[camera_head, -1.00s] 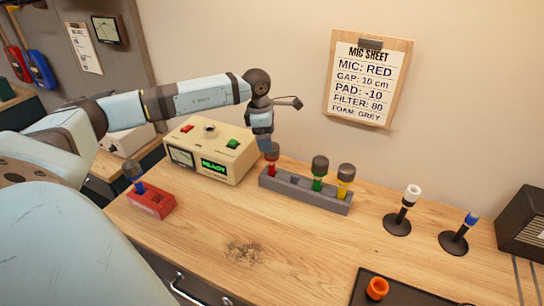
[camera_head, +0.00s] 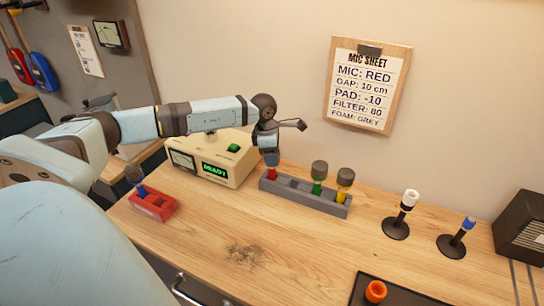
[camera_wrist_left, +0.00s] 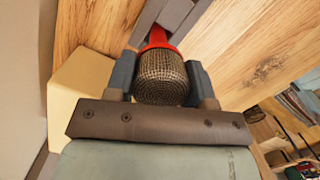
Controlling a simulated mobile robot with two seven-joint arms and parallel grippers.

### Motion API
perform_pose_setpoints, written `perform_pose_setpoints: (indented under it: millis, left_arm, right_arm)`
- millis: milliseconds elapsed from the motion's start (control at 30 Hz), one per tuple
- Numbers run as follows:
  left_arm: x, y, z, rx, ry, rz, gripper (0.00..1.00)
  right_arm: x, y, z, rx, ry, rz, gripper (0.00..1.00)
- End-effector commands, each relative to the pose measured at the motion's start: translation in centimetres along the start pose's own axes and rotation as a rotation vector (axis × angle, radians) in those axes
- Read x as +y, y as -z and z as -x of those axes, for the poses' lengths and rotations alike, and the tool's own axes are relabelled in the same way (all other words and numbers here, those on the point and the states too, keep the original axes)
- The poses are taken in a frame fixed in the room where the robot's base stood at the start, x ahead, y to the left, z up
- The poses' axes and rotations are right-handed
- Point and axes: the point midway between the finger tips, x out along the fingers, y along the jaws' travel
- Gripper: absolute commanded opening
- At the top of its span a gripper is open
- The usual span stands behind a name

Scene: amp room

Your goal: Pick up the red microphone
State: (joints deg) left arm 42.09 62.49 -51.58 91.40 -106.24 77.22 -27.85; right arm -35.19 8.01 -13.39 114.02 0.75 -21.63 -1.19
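The red microphone (camera_head: 271,174) stands in the left end of the grey rack (camera_head: 300,199); only its red body shows below my gripper. In the left wrist view its mesh head (camera_wrist_left: 162,78) and red collar (camera_wrist_left: 158,38) lie between my left gripper's fingers (camera_wrist_left: 161,75). My left gripper (camera_head: 269,158) is lowered over the head from above, one finger close along each side. I cannot tell whether the fingers press on it. My right gripper is not in view.
Green (camera_head: 318,178) and yellow (camera_head: 344,185) microphones stand in the same rack. A cream box (camera_head: 228,165) reading READY is close on the left. A red holder with a blue microphone (camera_head: 140,188), two stands and a dark tray (camera_head: 400,294) are farther off. Mid-desk is clear.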

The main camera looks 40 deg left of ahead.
Motion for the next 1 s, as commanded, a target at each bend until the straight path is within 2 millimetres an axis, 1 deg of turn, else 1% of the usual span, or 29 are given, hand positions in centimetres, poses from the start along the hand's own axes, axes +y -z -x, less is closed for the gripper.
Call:
perform_pose_setpoints:
  millis: [33, 67, 100, 367, 467, 567, 767, 967, 1000]
  left_arm:
    - [0.0, 0.0, 0.0, 0.0, 0.0, 0.0, 0.12]
    - [0.0, 0.0, 0.0, 0.0, 0.0, 0.0, 0.05]
    - [0.0, 0.0, 0.1, -0.001, -0.001, 0.0, 0.01]
    - [0.0, 0.0, 0.2, -0.001, -0.001, 0.0, 0.01]
    - [0.1, -0.1, 0.6, -0.001, -0.001, 0.0, 0.01]
    - [0.1, -0.2, 1.6, -0.001, -0.002, 0.0, 0.01]
    - [0.1, -0.8, 4.9, -0.003, -0.004, 0.0, 0.01]
    - [0.1, -1.5, 9.8, -0.004, -0.005, -0.001, 0.01]
    - [0.1, -1.7, 10.8, -0.005, -0.005, -0.002, 0.01]
  right_arm:
    - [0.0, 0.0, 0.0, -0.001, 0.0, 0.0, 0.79]
    - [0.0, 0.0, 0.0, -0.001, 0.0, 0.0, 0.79]
    - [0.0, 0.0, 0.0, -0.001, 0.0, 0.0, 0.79]
    - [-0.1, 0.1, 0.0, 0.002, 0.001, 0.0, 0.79]
    - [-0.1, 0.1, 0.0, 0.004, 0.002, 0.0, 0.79]
    - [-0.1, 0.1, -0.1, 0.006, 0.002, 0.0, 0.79]
    - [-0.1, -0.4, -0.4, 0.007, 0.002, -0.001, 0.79]
    - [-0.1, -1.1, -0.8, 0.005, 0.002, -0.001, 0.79]
    - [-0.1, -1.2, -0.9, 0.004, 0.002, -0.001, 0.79]
